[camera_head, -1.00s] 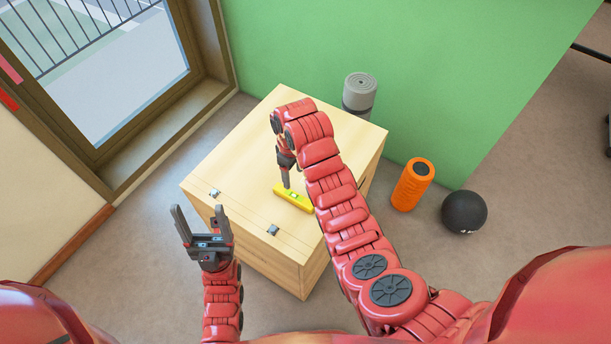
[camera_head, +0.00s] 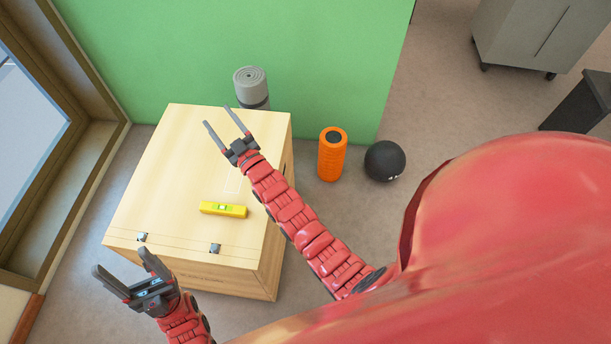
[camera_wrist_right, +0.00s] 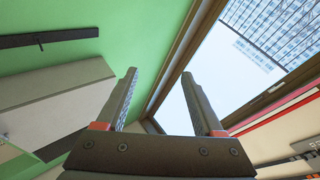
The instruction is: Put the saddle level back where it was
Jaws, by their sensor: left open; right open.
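The saddle level (camera_head: 223,209) is a small yellow bar with a green vial. It lies flat on top of the wooden box (camera_head: 165,185), towards the front. A thin pale outline (camera_head: 233,180) is drawn on the box top just behind it. My right gripper (camera_head: 217,117) is open and empty over the back part of the box, apart from the level. In the right wrist view its two fingers (camera_wrist_right: 162,105) are spread with nothing between them. My left gripper (camera_head: 122,263) is open and empty at the box's front left. The level does not show in the right wrist view.
A grey rolled mat (camera_head: 251,86) stands behind the box. An orange foam roller (camera_head: 331,155) and a black ball (camera_head: 385,161) stand on the floor to its right. Two metal hinges (camera_head: 215,248) sit near the box's front edge. The box's left top is clear.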

